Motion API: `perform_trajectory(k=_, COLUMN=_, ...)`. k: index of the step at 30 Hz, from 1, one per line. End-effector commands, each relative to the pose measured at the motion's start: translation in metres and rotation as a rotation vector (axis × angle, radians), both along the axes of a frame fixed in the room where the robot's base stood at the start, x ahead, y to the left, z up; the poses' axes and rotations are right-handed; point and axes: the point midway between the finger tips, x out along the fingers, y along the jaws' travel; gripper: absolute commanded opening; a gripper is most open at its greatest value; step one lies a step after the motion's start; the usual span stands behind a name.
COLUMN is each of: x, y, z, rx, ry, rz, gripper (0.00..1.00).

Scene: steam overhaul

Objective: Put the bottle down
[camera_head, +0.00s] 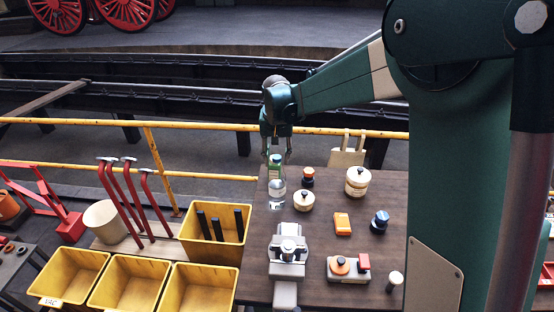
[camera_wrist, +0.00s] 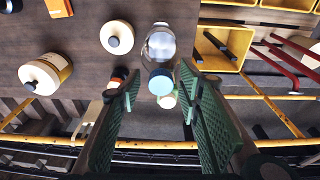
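The bottle (camera_head: 277,188) is clear with a pale label and a green top part. It stands upright, apparently on the brown bench top (camera_head: 330,255) near its far left corner. My gripper (camera_head: 277,158) points down directly over it, with fingertips about level with the cap. In the wrist view the bottle (camera_wrist: 160,45) shows its pale blue cap towards me. My gripper's green padded fingers (camera_wrist: 160,72) are spread on either side, with gaps between them and the bottle. My gripper is open and holds nothing.
Close right of the bottle are a cream lidded jar (camera_head: 304,201) and a dark, orange-topped pot (camera_head: 307,178). A larger cream jar (camera_head: 357,182) stands farther right. A grey vise (camera_head: 288,250) is in front. A yellow bin (camera_head: 215,250) with black handles is left; a yellow rail (camera_head: 210,177) runs behind.

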Motion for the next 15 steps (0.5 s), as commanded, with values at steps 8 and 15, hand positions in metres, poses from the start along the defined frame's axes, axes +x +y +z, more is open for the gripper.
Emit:
perform_trajectory(k=8, x=-0.006, y=0.000, z=0.038, rx=0.000, ry=0.000, rz=0.000, gripper=0.35)
perform_trajectory(k=15, x=-0.012, y=0.000, z=0.076, rx=0.000, ry=0.000, rz=0.000, gripper=0.35)
